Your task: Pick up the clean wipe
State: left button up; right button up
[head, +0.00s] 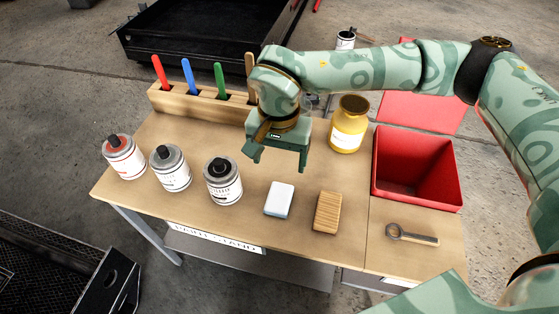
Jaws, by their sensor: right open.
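A small white block-like pad with a pale blue side (279,200), which looks like the clean wipe, lies flat near the front of the wooden table (190,207). My right gripper (279,162) points down above the table, behind the pad in the picture and apart from it. Its two fingers are spread and nothing shows between them. My left gripper is not in view.
A ribbed wooden block (328,212) lies just right of the pad. Several paint cans, the nearest with a black lid (222,181), stand to the left. A yellow jar (349,124), an open red bin (415,190) and a magnifier-like tool (412,235) are at right. A wooden rack (203,101) holds coloured handles behind.

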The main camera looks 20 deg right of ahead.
aim_at(278, 204)
jog(key=k, duration=1)
